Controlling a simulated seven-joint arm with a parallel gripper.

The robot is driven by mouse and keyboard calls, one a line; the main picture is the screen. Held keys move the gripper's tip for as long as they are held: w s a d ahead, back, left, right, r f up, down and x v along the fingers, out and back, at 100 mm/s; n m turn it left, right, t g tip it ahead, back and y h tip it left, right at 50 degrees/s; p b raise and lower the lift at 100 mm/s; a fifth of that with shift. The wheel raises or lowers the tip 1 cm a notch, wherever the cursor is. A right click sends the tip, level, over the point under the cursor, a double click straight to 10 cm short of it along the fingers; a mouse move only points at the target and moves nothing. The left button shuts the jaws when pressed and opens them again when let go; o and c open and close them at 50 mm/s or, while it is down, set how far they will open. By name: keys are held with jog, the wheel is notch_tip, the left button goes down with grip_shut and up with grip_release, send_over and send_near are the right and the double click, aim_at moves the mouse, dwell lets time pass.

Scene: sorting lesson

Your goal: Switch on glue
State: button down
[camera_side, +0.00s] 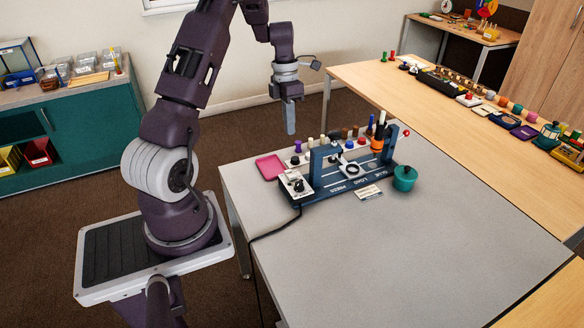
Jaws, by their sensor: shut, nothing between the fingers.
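A dark blue station (330,192) stands on the grey table, with PRESS, LOAD and GLUE lettered along its front. At its GLUE end, an orange and dark upright part (378,138) stands by a blue post. A pale control box (292,193) with small dark controls is at the PRESS end; their settings are too small to tell. A pale ring-shaped part (352,170) sits near the LOAD lettering. My gripper (291,131) points down, shut and empty, above and behind the station, apart from everything on the table.
A pink tray (270,167) lies left of the station. A teal pot (404,178) and a small label card (368,192) are at its right front. Several colored pegs stand behind it. A dark cable runs off the table's left side. The front of the grey table (400,260) is clear.

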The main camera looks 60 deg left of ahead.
aim_at(293, 176)
jog(key=shift+a+f, duration=0.1)
jog(key=shift+f, duration=0.1)
jog(key=f, duration=0.4)
jog(key=d+f, duration=0.1)
jog(key=f, duration=0.4)
jog(key=d+f, duration=0.1)
jog(key=f, duration=0.3)
jog(key=shift+f, duration=0.45)
jog(key=shift+d+f+y, duration=0.2)
jog(key=shift+y, duration=0.1)
jog(key=shift+a, duration=0.1)
